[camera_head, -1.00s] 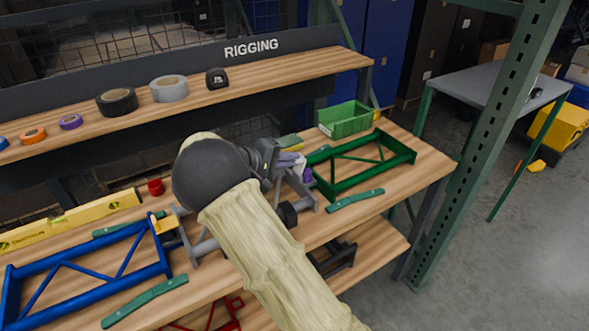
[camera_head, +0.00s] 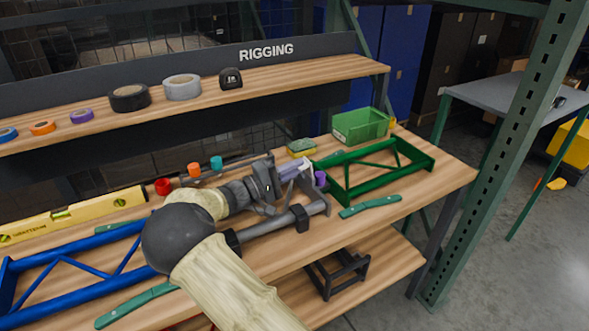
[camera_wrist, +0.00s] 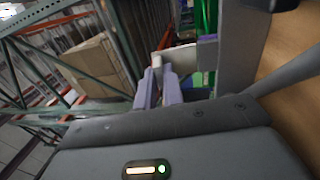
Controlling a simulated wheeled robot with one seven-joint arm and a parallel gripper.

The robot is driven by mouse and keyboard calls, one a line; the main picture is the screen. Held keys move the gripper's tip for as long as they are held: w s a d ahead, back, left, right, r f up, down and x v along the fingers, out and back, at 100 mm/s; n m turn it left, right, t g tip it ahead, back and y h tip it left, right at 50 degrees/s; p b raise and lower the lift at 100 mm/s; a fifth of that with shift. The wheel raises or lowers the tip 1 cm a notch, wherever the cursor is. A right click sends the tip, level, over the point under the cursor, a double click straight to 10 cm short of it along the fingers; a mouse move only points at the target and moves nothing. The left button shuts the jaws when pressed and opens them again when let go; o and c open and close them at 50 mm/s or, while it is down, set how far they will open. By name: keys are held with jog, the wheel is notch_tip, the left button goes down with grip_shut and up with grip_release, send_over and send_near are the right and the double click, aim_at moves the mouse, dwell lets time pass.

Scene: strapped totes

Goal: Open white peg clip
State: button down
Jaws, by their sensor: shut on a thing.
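My gripper (camera_head: 292,171) is at the right end of a grey frame (camera_head: 316,207) on the bench, with its pale lavender fingers pointing right. The white peg clip (camera_head: 304,164) is at the fingertips, by the frame's upright end plate. In the wrist view my gripper (camera_wrist: 160,80) has its fingers close together on the small white clip (camera_wrist: 156,62). The fingers hide part of the clip, and I cannot tell how far it is turned. A purple piece (camera_head: 320,179) sits on the outer side of the end plate.
A green frame (camera_head: 378,168) lies close to the right, with a green bin (camera_head: 361,125) behind. A blue frame (camera_head: 75,262) and yellow level (camera_head: 75,214) lie left. Orange (camera_head: 194,169) and teal (camera_head: 216,162) cylinders stand behind my arm. A shelf (camera_head: 190,103) overhangs the back.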

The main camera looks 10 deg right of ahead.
jog(key=c, duration=1.5)
grip_release()
